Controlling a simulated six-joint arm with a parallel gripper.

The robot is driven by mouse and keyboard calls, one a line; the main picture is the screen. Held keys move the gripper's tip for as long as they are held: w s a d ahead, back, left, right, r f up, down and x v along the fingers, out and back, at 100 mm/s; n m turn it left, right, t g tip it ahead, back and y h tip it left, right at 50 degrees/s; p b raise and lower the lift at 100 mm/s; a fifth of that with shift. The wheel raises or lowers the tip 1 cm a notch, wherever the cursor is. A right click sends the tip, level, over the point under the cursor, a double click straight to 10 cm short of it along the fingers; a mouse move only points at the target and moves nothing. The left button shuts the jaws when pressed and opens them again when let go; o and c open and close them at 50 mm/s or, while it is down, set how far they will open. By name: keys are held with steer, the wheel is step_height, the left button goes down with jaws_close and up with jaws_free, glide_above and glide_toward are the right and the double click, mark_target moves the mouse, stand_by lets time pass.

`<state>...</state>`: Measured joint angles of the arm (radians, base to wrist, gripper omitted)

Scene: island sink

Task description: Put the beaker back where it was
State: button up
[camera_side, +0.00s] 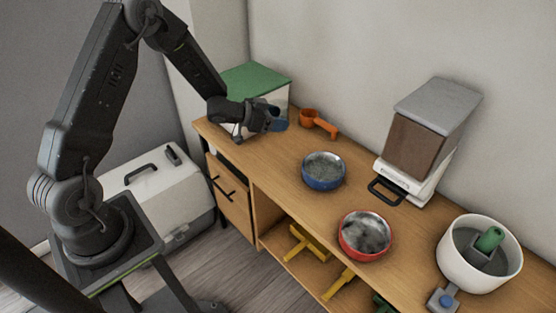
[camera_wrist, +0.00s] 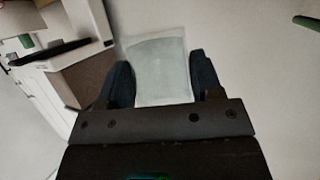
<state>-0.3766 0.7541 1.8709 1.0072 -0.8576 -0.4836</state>
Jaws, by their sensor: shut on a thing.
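My gripper (camera_side: 273,121) is above the left end of the wooden counter, in front of the green-lidded box. In the wrist view my gripper (camera_wrist: 162,72) has a dark finger on each side of a pale, see-through beaker (camera_wrist: 160,65). The fingers are shut on the beaker. In the side view a blue shape shows at the gripper's tip; I cannot tell whether it is a finger or the beaker. How far the beaker is above the counter is not clear.
The green-lidded box (camera_side: 254,80) stands close behind my gripper. An orange scoop (camera_side: 319,122), a blue bowl (camera_side: 323,171), a red bowl (camera_side: 365,236), a brown-and-white dispenser (camera_side: 416,143) and a white pot (camera_side: 458,265) stand along the counter (camera_side: 277,162). Bare wood lies left of the blue bowl.

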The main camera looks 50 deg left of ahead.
steer(key=s+a+f+n+y, duration=0.2)
steer(key=s+a+n+y, duration=0.25)
steer(key=s+a, duration=0.45)
steer(key=shift+t+y, duration=0.25)
steer(key=shift+t, duration=0.15)
steer(key=w+d+f, duration=0.3)
steer(key=w, duration=0.1)
steer(key=w+d+f, duration=0.4)
steer(key=shift+d+f, duration=0.1)
steer(key=shift+d, duration=0.15)
steer(key=shift+f, duration=1.95)
steer(key=shift+f, duration=0.2)
steer(key=o, duration=0.9)
steer(key=shift+o, duration=0.2)
